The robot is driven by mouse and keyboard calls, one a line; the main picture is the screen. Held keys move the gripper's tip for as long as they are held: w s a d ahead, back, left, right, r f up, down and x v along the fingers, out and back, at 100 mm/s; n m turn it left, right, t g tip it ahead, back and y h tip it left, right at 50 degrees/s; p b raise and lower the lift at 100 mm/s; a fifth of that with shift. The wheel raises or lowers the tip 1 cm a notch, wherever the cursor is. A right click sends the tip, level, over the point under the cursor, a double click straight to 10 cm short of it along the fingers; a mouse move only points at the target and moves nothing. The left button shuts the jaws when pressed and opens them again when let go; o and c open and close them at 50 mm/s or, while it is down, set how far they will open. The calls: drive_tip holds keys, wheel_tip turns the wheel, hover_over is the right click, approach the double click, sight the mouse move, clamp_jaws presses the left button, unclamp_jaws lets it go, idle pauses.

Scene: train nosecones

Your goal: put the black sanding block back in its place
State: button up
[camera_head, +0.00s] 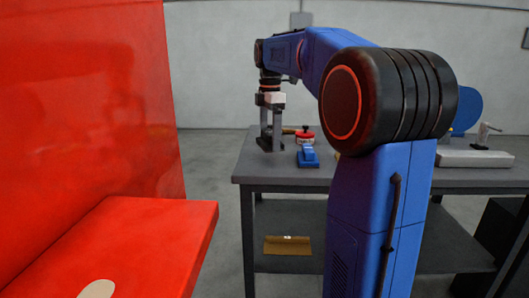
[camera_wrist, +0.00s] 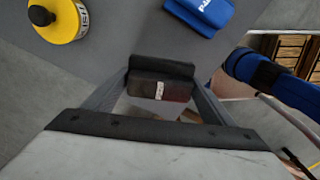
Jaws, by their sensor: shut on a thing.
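In the head view my gripper (camera_head: 270,138) points down at the left end of the grey workbench (camera_head: 256,172). The dark block (camera_head: 267,146) shows low between its fingers there, at about the height of the bench top. I cannot tell whether it touches the bench. No marked place for the block can be made out.
A blue block (camera_head: 308,157) lies on the bench just right of my gripper; it also shows in the wrist view (camera_wrist: 203,12). A yellow round item (camera_wrist: 60,20) is in the wrist view. A large red panel (camera_head: 85,90) fills the left.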

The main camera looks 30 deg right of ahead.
sight(269, 161)
drive_tip(key=shift+w+a+f, duration=0.1)
drive_tip(key=shift+w+f, duration=0.1)
drive_tip(key=shift+f, duration=2.35)
drive_tip(key=o, duration=0.9)
drive_tip(key=shift+f, duration=0.1)
drive_tip(key=shift+o, duration=0.2)
wheel_tip(269, 161, up, 12)
drive_tip(key=shift+s+r, duration=0.1)
